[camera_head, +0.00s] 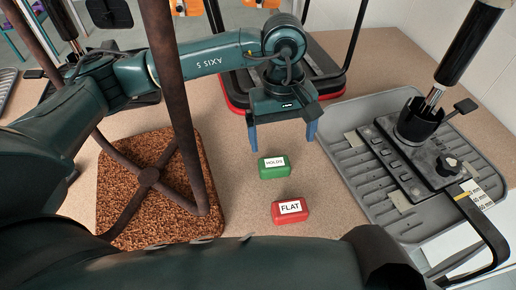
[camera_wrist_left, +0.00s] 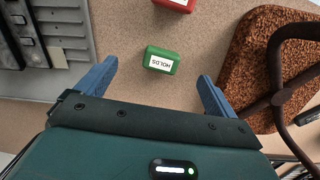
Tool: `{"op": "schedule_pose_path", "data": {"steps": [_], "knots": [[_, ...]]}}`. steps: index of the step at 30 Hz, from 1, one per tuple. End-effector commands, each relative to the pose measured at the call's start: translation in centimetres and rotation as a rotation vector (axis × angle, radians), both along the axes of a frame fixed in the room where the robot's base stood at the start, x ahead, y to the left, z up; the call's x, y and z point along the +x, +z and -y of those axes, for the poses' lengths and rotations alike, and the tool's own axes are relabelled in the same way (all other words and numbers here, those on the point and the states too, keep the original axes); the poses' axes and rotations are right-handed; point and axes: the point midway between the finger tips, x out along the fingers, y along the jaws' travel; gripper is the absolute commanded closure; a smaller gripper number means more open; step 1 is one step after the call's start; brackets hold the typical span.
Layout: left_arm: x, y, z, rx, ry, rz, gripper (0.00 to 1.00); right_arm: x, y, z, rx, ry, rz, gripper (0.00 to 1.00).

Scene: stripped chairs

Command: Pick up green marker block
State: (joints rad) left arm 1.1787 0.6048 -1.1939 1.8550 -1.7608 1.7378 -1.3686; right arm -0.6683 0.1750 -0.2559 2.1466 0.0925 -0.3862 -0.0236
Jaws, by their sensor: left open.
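The green marker block (camera_head: 273,167), with a white label reading "HOLDS", lies on the tan speckled tabletop. My left gripper (camera_head: 282,142) is open and empty, its two blue fingers pointing down just behind the block in the head view. In the left wrist view the green block (camera_wrist_left: 161,60) lies beyond the fingertips and roughly midway between the open fingers (camera_wrist_left: 156,72); nothing touches it. My right gripper cannot be made out in either view.
A red block (camera_head: 290,211) labelled "FLAT" lies nearer. A chair frame with brown metal legs (camera_head: 175,100) stands on a cork-like mat (camera_head: 125,190) at left. A grey ribbed tray (camera_head: 345,190) with a black fixture is at right. A red-and-black stand (camera_head: 335,85) is behind my gripper.

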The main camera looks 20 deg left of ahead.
Motion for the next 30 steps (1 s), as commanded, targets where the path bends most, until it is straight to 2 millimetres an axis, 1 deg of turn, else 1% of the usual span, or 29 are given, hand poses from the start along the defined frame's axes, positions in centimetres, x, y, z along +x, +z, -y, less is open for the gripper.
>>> {"op": "schedule_pose_path", "data": {"steps": [1, 2, 5, 15, 18, 23, 28, 30], "knots": [[0.5, 0.6, -0.6, 0.039, -0.030, 0.029, 0.06, -0.3, 0.1, -0.1, -0.001, 0.001, -0.008, 1.00], [0.7, 0.7, -0.8, 0.058, -0.041, 0.041, 0.06, -0.4, 0.0, -0.1, -0.001, 0.001, -0.010, 1.00], [1.0, 0.3, -1.3, 0.087, -0.060, 0.055, 0.06, -0.5, 0.0, -0.1, -0.003, 0.002, -0.014, 1.00], [0.9, -5.7, -1.3, 0.084, -0.057, 0.053, 0.06, -0.5, 0.4, -0.1, -0.013, 0.005, -0.013, 1.00], [1.0, -6.7, -1.3, 0.083, -0.057, 0.054, 0.06, -0.5, 0.4, -0.1, -0.015, 0.006, -0.014, 1.00], [0.9, -7.7, -1.2, 0.081, -0.058, 0.053, 0.06, -0.5, 0.6, -0.1, -0.018, 0.007, -0.014, 1.00], [0.7, -10.2, -1.1, 0.083, -0.057, 0.050, 0.06, -0.5, 1.1, 0.0, -0.030, 0.008, -0.015, 1.00], [0.8, -11.2, -1.1, 0.082, -0.056, 0.053, 0.06, -0.5, 1.0, 0.0, -0.032, 0.009, -0.014, 1.00]]}}
